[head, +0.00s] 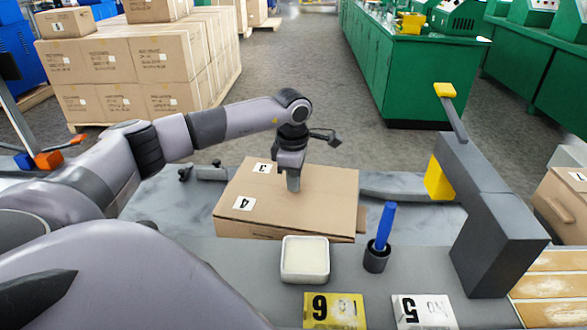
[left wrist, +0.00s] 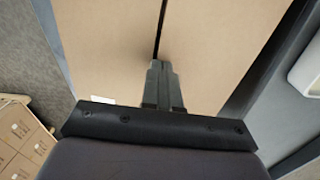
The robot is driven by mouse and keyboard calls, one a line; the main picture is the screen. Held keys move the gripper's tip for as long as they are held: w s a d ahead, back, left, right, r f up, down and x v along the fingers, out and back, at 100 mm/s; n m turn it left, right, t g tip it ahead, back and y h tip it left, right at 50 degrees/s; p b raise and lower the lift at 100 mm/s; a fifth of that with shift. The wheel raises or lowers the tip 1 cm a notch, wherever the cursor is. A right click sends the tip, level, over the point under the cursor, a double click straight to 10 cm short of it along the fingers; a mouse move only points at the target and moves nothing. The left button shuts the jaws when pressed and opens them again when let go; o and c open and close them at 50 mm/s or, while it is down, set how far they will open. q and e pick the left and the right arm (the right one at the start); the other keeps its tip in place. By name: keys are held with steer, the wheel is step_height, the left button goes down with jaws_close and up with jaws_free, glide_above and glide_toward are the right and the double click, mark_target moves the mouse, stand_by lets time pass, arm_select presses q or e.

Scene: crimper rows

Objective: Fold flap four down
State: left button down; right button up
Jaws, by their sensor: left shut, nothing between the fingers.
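A brown cardboard box (head: 290,230) stands on the grey bench in the middle of the head view. Its top flaps look flat: flap four (head: 275,212), with a label "4", is on the near side, and a flap with a label "3" (head: 262,168) is on the far side. My left gripper (head: 293,187) is shut and empty, pointing down onto the box top. In the left wrist view its fingertips (left wrist: 161,68) are at a narrow dark gap between two cardboard panels (left wrist: 210,50). Whether they touch is unclear. My right gripper is not in view.
A white tub (head: 305,260) and a black cup with a blue-handled tool (head: 377,257) stand just in front of the box. A grey and yellow crimper (head: 490,215) stands to the right. Number cards (head: 334,311) lie at the front edge.

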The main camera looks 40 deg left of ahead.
arm_select(q)
steer(key=shift+f, duration=0.15)
step_height(320, 180, down, 2)
steer(key=shift+w+a+b, duration=0.1)
steer(key=shift+b, duration=0.35)
steer(key=shift+r+p, duration=0.7)
steer(key=shift+p, duration=0.05)
